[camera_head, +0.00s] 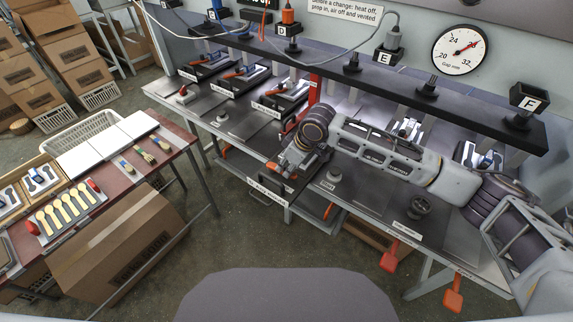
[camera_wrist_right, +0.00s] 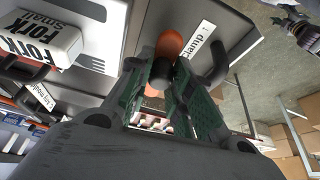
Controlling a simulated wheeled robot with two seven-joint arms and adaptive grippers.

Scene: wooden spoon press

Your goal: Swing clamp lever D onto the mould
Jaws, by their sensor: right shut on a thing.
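My right gripper (camera_head: 290,168) reaches down over the bench at a pulled-out drawer or plate with a white front label (camera_head: 268,190). In the right wrist view its two green-padded fingers (camera_wrist_right: 168,85) are shut on an orange-tipped dark lever (camera_wrist_right: 170,45), beside a white label reading "Clamp" (camera_wrist_right: 198,38). I take this to be clamp lever D. Its orange end also shows beside the gripper in the head view (camera_head: 271,166). A white block marked "Fork Small" (camera_wrist_right: 45,35), probably the mould, lies left of the fingers and apart from the lever tip. My left gripper is not in view.
The dark overhead rail (camera_head: 350,75) runs behind my right arm, with letter sign D (camera_head: 288,31) above. Other stations with orange-handled clamps (camera_head: 240,78) stand to the left.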

